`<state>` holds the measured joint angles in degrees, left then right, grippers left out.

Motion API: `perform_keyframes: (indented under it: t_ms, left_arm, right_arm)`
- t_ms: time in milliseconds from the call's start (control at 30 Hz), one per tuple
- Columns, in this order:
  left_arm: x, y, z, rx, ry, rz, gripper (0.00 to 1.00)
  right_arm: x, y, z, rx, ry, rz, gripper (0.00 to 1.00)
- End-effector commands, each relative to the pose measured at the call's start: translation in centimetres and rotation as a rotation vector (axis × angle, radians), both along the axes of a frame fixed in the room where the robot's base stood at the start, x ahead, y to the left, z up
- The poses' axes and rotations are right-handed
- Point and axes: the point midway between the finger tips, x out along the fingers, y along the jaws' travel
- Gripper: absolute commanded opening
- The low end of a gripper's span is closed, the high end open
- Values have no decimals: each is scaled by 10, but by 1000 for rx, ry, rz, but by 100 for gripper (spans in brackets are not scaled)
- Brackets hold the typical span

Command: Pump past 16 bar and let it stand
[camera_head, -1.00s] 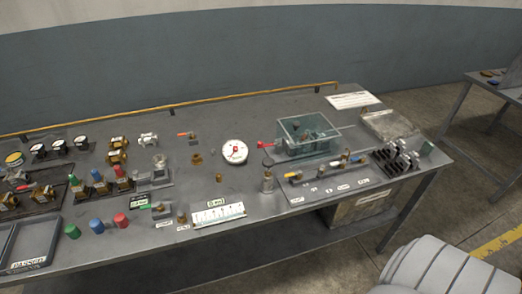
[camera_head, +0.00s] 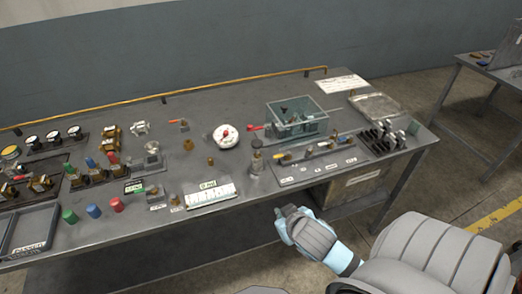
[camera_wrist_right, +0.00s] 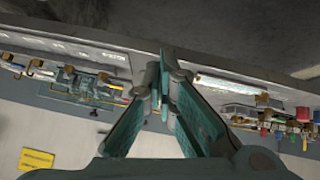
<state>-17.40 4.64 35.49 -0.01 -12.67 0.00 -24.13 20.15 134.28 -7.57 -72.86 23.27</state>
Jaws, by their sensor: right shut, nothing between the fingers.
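A round white pressure gauge (camera_head: 225,136) with a red needle stands in the middle of the bench; its reading is too small to make out. To its right is a teal open-topped tank (camera_head: 297,120) with fittings inside and a red-handled part (camera_head: 256,128) at its left side. It also shows in the right wrist view (camera_wrist_right: 92,84). My right gripper (camera_head: 282,212) is in front of the bench's front edge, apart from everything on it. In the right wrist view its fingers (camera_wrist_right: 165,72) are together and empty. My left gripper is in neither view.
Coloured caps (camera_head: 93,211), valves (camera_head: 110,138) and a tray (camera_head: 28,232) fill the bench's left side. A white scale strip (camera_head: 210,195) lies near the front edge. A tool panel (camera_head: 316,166) and black rack (camera_head: 380,139) are at right. Bare bench (camera_head: 215,95) lies behind the gauge.

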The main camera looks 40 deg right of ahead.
Motion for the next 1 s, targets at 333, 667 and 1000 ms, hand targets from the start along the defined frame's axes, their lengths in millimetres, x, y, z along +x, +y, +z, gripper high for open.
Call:
perform_keyframes:
  t_ms: [333, 667, 1000]
  left_arm:
    - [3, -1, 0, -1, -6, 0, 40]
    - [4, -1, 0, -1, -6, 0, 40]
    - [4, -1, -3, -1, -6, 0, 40]
  right_arm:
    - [115, -60, 137, -6, -592, -52, 0]
    - [119, -62, 143, 2, -616, -50, 0]
    - [158, -76, 133, 3, -616, -55, 0]
